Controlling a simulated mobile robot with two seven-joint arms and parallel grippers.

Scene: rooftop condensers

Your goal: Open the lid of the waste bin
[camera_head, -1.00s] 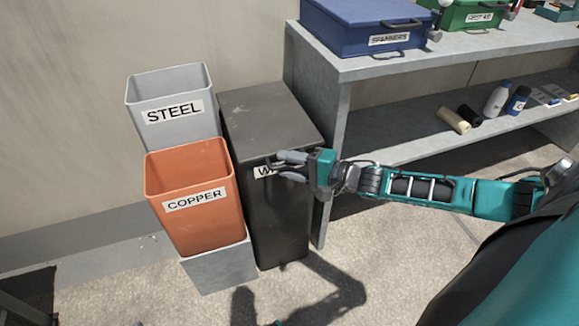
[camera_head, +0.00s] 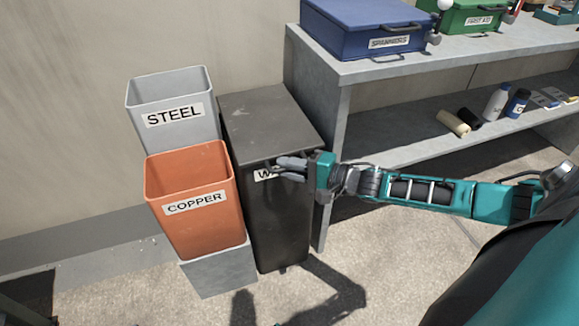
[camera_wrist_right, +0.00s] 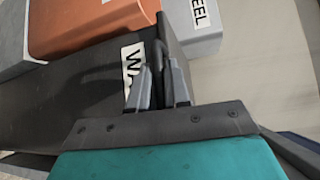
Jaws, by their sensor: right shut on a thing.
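The waste bin (camera_head: 280,228) is a tall dark box with a flat dark lid (camera_head: 265,118), which lies closed on top. Its white label (camera_head: 262,174) shows only a "W"; my fingers cover the rest. My right gripper (camera_head: 281,167) is at the lid's front edge, shut on the dark lid handle (camera_wrist_right: 160,52). In the right wrist view, the two grey fingers (camera_wrist_right: 161,78) stand on either side of that handle. My left gripper is not in view.
An orange COPPER bin (camera_head: 190,235) and a grey STEEL bin (camera_head: 172,135) stand left of the waste bin. A grey shelf unit (camera_head: 325,130) is close on its right, with a blue box (camera_head: 365,25) on top. A wall (camera_head: 60,120) is behind.

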